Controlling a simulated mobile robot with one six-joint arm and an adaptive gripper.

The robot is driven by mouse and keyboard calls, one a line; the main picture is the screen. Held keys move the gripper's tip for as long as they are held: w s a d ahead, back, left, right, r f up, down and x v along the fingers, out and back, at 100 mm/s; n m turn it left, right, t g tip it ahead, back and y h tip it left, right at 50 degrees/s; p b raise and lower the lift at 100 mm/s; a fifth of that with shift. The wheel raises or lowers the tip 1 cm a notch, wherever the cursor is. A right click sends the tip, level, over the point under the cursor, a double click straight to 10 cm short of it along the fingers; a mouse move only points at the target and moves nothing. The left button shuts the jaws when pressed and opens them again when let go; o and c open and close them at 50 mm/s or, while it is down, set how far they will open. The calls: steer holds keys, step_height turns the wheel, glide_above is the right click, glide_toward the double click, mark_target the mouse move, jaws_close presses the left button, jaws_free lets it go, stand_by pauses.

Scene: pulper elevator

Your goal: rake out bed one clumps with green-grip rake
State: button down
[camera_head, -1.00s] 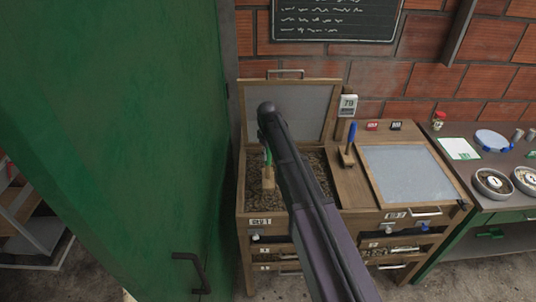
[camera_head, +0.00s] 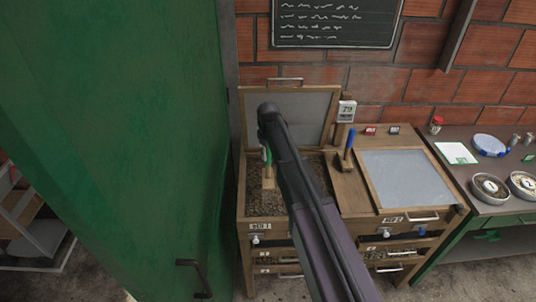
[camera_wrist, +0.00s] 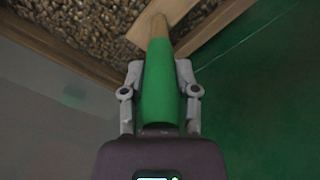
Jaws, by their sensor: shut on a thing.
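The green-grip rake (camera_wrist: 160,88) is in my gripper (camera_wrist: 160,95), whose two fingers close on the green handle from both sides. Its wooden head (camera_wrist: 160,20) reaches over the bean-like material in the wrist view. In the head view the rake head (camera_head: 268,179) stands in bed one (camera_head: 258,228), the left wooden bed with its mesh lid (camera_head: 290,115) raised. Brown grainy material (camera_head: 262,202) fills the bed. My arm covers the bed's right part. I cannot tell separate clumps from the rest, nor whether the head touches the material.
A tall green door or panel (camera_head: 120,140) stands close on the left of the bed. Bed two (camera_head: 405,180) is on the right, lid closed, with a blue-handled rake (camera_head: 349,150) beside it. Bowls (camera_head: 490,188) stand on a table further right.

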steer(key=shift+r+p, duration=0.7)
steer(key=shift+r, duration=0.35)
steer(key=w+d, duration=0.3)
steer(key=d, duration=0.6)
steer(key=shift+f, duration=0.25)
